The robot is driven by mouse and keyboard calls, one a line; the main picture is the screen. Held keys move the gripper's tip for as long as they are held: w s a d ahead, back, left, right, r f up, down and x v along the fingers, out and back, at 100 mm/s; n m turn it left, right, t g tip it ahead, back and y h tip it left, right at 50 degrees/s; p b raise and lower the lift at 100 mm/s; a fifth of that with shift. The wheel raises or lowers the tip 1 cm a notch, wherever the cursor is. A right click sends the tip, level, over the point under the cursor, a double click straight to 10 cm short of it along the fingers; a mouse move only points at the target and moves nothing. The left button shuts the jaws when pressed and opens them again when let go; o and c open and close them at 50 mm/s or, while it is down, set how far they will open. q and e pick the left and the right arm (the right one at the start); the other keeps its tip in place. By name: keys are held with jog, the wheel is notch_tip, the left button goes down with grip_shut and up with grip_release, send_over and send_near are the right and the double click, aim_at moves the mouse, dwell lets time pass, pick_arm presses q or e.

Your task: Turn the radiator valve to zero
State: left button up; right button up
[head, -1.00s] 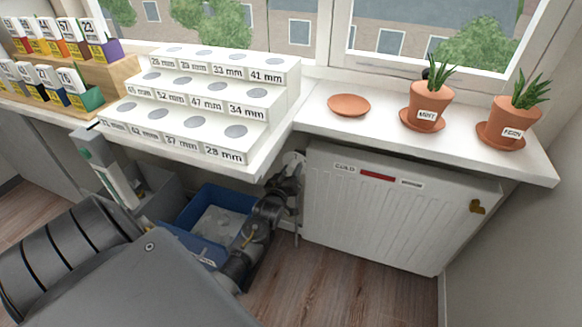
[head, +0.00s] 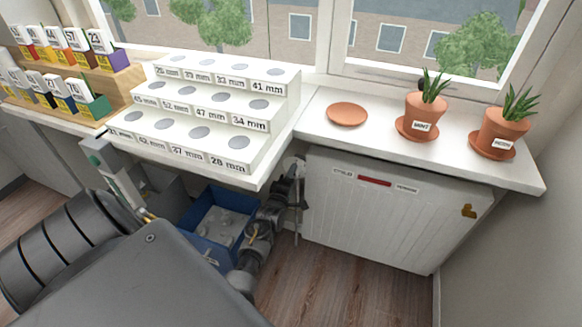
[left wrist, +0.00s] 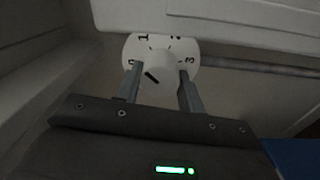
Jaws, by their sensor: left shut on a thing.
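The radiator (head: 385,215) is a white ribbed panel under the window sill. Its valve (head: 297,164) is at the radiator's upper left, mostly hidden behind my left gripper (head: 293,181) in the head view. In the left wrist view the valve (left wrist: 160,52) is a round white dial with dark numbers around its rim, a 1 and a 3 among them. A dark slanted pointer bar shows on its knob. My left gripper (left wrist: 160,90) is shut on the knob, one finger at each side. The number under the pointer is unclear. My right gripper is not in view.
A blue bin (head: 190,240) stands on the floor beside my left arm. The white stepped stand (head: 270,150) and the sill (head: 325,128) overhang the valve area. An orange saucer (head: 347,114) and two potted plants (head: 424,108) stand on the sill. Floor before the radiator is clear.

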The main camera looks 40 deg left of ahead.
pick_arm(q)
jog(key=n+p, duration=0.3)
jog(key=n, duration=0.4)
jog(key=shift+n+p, duration=0.3)
jog(key=shift+n, duration=0.6)
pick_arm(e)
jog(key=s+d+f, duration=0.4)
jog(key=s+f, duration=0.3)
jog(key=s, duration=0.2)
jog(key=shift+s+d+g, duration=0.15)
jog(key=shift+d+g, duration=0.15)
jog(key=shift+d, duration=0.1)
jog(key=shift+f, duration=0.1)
pick_arm(q)
jog(key=o, duration=1)
jog(key=shift+f, duration=0.1)
